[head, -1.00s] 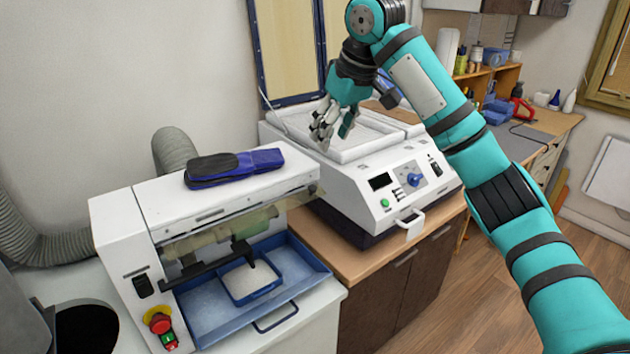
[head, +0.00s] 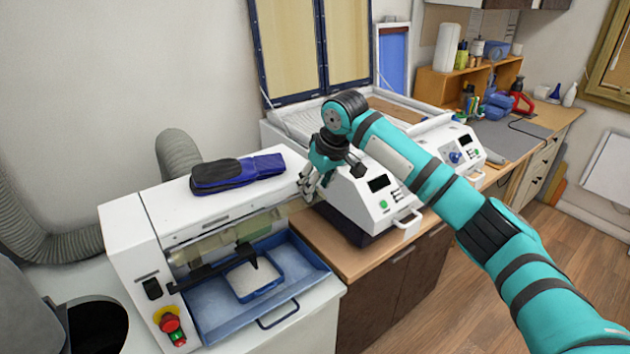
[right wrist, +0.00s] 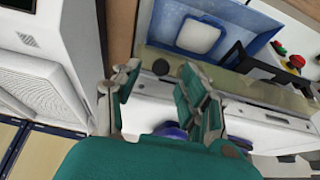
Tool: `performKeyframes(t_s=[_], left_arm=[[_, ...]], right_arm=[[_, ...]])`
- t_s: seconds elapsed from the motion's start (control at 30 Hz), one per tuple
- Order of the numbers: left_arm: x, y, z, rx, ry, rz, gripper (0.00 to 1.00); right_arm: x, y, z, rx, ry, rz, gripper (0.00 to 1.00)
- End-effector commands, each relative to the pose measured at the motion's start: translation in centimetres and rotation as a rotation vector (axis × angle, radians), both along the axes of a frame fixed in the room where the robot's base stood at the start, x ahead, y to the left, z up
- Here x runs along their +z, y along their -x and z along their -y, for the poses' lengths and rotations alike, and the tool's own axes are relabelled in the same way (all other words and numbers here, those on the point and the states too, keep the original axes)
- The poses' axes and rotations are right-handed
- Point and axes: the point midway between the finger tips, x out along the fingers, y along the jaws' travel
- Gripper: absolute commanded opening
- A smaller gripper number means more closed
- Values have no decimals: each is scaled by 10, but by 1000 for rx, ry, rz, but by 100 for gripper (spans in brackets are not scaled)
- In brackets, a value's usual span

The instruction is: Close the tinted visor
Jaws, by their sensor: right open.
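The tinted visor (head: 222,240) is a see-through brownish strip along the front of the white machine (head: 120,232) at the left, below its top housing. It also shows in the right wrist view (right wrist: 222,82). A dark bar partly covers it, and its exact angle is hard to tell. My right gripper (head: 308,192) is open and empty, pointing down just past the machine's right end. In the right wrist view the open fingers (right wrist: 157,78) are near the visor's end; I cannot tell whether they touch it. My left gripper is not in view.
A blue tray (head: 213,313) with a smaller blue-rimmed tray (head: 262,292) sits below the visor. Dark blue pads (head: 238,172) lie on the housing. A white press (head: 350,205) with raised framed panels stands behind my right arm. A grey hose (head: 178,160) is at the back.

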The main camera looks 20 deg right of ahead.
Motion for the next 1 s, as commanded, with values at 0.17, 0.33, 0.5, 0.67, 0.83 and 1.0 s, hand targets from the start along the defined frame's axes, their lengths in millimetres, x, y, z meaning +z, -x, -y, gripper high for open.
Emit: performKeyframes(t_s=[0.17, 0.33, 0.5, 0.67, 0.83, 1.0], left_arm=[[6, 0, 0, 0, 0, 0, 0], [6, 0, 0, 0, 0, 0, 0], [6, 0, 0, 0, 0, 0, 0], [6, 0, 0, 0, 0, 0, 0], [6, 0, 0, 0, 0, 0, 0], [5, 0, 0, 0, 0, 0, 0]], right_arm=[[-12, -5, -2, 0, -1, 0, 43], [-15, -5, -3, 1, -1, 1, 43], [-15, -6, -3, 0, -1, 1, 38], [-14, -6, -3, 0, -1, 1, 17], [-14, -5, -2, 0, -1, 1, 0], [-15, -5, -2, 0, -3, 4, 0]])
